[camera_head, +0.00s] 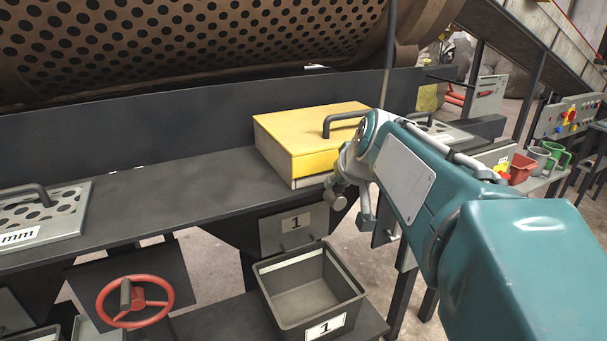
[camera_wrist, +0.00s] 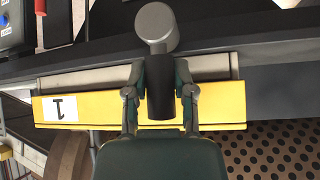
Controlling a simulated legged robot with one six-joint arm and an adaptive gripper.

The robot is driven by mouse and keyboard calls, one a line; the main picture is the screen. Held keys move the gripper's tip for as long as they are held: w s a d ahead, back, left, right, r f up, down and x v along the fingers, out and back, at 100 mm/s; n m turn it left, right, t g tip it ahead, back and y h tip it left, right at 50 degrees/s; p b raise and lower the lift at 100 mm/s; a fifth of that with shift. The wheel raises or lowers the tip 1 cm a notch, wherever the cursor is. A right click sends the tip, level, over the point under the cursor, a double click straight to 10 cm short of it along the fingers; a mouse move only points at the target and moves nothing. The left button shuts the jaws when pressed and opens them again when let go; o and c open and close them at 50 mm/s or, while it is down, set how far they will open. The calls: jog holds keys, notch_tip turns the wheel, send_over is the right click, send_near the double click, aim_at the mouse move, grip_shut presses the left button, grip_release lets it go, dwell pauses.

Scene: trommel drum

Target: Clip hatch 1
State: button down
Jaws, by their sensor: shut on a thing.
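The yellow hatch (camera_head: 300,127) with a dark bar handle (camera_head: 340,124) on top sits on the grey ledge; its lid looks down on its grey base. In the wrist view the yellow hatch (camera_wrist: 85,108) carries a white label "1". My gripper (camera_head: 347,178) is at the hatch's right front side. In the wrist view my gripper (camera_wrist: 159,88) has a finger on each side of a dark cylindrical clip handle (camera_wrist: 160,75) with a grey round end (camera_wrist: 154,25), and is shut on it. Whether the clip catches the hatch is hidden.
A grey bin (camera_head: 310,290) labelled "1" stands below the hatch, under a plate (camera_head: 293,229) marked "1". A red handwheel (camera_head: 134,301) is at lower left. The perforated drum (camera_head: 200,40) fills the back.

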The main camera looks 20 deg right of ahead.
jog(key=shift+r+h, duration=0.3)
dwell(0.4)
jog(key=c, duration=0.5)
grip_release()
jog(key=shift+a, duration=0.1)
jog(key=shift+o, duration=0.3)
jog(key=shift+f, duration=0.1)
jog(key=shift+f, duration=0.1)
jog(key=v, duration=1.2)
jog(key=shift+a, duration=0.1)
